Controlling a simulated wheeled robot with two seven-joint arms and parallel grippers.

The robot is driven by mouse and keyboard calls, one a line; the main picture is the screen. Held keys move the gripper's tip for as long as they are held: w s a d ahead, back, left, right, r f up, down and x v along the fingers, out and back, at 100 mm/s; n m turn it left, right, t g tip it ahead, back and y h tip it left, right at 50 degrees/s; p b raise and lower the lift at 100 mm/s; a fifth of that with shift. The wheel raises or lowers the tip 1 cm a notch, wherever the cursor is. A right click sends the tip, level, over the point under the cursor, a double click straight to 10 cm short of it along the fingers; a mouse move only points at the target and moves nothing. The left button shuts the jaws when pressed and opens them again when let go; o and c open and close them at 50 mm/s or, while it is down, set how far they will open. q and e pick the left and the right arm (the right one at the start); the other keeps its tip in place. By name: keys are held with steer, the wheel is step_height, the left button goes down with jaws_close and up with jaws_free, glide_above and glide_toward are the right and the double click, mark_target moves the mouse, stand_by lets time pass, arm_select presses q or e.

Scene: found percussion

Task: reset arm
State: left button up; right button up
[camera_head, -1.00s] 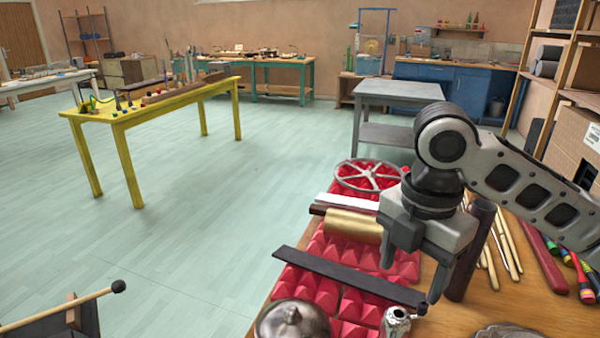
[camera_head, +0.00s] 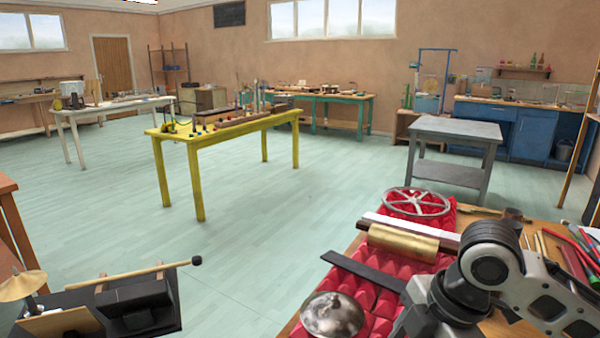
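My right arm comes in from the right, low in the head view, over the workbench. My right gripper (camera_head: 432,308) is at the bottom edge, pointing down. Its fingertips are not visible, so its opening is hidden. Beside it on red pyramid foam (camera_head: 375,268) lie a dark flat bar (camera_head: 362,271) and a silver domed lid (camera_head: 333,314). A brass cylinder (camera_head: 402,243) and a spoked metal wheel (camera_head: 416,202) lie farther back. My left gripper is not in view.
A mallet (camera_head: 130,275) lies on dark boxes at the lower left, near a small cymbal (camera_head: 22,285). A yellow table (camera_head: 230,130) and a grey table (camera_head: 458,129) stand beyond. Open floor lies between them and the bench.

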steer(key=s+a+f+m+t+y, duration=0.1)
steer(key=a+f+m+t+y, duration=0.15)
steer(key=a+f+m, duration=0.35)
steer(key=a+f+m+t+y, duration=0.2)
steer(key=f+m+t, duration=0.15)
steer(key=f, duration=0.35)
steer(key=s+d+f+m+t+h, duration=0.3)
steer(key=s+d+f+m, duration=0.3)
steer(key=s+f+m, duration=0.2)
steer(key=shift+s+d+h, duration=0.2)
steer(key=shift+s+h, duration=0.35)
steer(key=shift+s, duration=0.05)
steer(key=shift+m, duration=0.25)
